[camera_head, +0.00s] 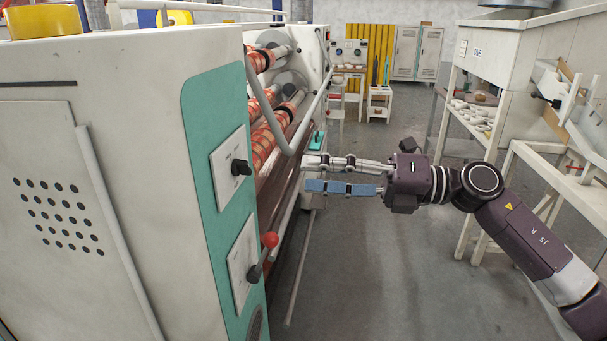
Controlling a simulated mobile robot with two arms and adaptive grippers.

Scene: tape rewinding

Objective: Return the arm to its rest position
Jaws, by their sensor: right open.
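My right gripper (318,173) reaches in from the right and points left, close to the side of the tape machine (120,170). Its two fingers are apart, one above the other, and nothing shows between them. The upper finger is grey and the lower one has blue pads. Whether the fingertips touch the machine I cannot tell. My right arm (520,235) stretches up from the lower right corner. My left gripper is not in the view.
A white shelf unit (510,65) stands at the right. Grey floor (370,280) lies open between them. Lockers (417,52) stand at the back.

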